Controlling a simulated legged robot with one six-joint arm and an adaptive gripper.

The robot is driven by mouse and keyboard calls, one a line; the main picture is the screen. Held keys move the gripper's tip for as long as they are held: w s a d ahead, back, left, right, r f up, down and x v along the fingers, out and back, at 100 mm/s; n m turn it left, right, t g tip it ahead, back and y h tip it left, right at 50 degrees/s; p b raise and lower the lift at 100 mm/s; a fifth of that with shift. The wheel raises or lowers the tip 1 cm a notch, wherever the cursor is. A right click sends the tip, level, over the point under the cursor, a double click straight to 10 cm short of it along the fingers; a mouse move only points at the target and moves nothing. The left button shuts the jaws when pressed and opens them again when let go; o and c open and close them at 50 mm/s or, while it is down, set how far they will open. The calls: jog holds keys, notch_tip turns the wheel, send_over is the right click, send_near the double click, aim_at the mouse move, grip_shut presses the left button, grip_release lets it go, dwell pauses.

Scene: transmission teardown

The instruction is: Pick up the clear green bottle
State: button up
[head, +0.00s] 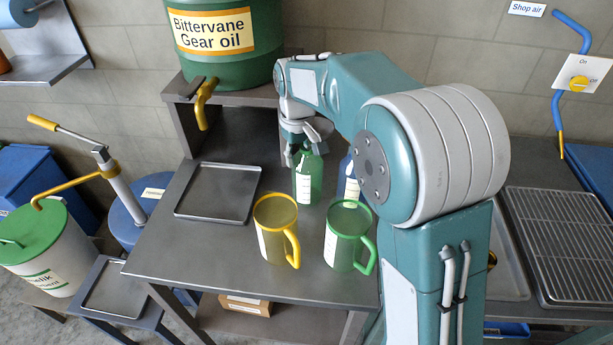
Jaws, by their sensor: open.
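The clear green bottle (309,181) stands upright on the grey metal table, toward its back, with a white scale strip on its side. My gripper (306,150) is open and points down at the bottle's top. Its fingers overlap the bottle's neck in this view. I cannot tell whether they touch it or are on both sides of it.
A blue bottle (349,185) stands just right, partly hidden by my arm. A yellow jug (272,228) and a green jug (346,237) stand in front. A shallow tray (219,194) lies left. A gear oil drum (226,72) sits on a shelf behind.

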jog(key=shift+f, duration=0.2)
grip_shut()
jog(key=shift+r, duration=0.1)
